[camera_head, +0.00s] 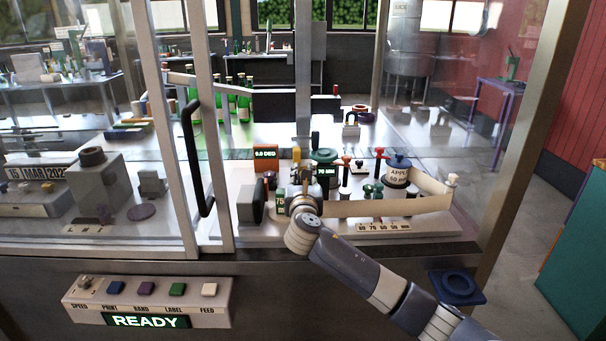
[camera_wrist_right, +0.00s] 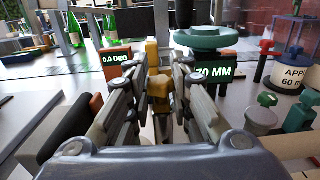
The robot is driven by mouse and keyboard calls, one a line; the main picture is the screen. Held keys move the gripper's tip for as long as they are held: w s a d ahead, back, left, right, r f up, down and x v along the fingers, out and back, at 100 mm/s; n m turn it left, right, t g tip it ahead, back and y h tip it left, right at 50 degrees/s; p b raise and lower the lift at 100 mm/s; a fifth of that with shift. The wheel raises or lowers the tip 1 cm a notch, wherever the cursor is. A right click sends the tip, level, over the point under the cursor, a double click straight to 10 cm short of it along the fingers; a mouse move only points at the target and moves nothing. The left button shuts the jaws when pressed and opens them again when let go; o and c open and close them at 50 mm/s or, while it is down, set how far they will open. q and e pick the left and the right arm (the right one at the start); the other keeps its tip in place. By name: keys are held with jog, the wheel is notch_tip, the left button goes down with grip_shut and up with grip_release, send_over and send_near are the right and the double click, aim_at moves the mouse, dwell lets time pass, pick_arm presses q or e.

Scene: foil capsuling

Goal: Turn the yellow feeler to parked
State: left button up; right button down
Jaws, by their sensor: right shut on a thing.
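The yellow feeler (camera_wrist_right: 158,88) shows in the right wrist view as a short upright yellow piece between my fingers. My right gripper (camera_wrist_right: 160,75) is shut on it, with one finger on each side. In the head view my right gripper (camera_head: 303,188) reaches through the machine's open front to the feeler's spot, and its hand hides most of the feeler there. An orange block with a display reading 0.0 DEG (camera_wrist_right: 116,58) stands just left of the feeler. My left gripper is not in view.
A green handwheel (camera_wrist_right: 205,38) and a 70 MM display (camera_wrist_right: 212,71) stand close to the right of my fingers. A labelled cream pot (camera_head: 397,172) and several coloured knobs stand further right. A black door handle (camera_head: 196,150) hangs left. A panel reading READY (camera_head: 145,321) is below.

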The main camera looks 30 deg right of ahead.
jog(key=c, duration=1.4)
grip_release()
jog(key=shift+s, duration=0.1)
jog(key=v, duration=1.2)
jog(key=shift+f, duration=0.15)
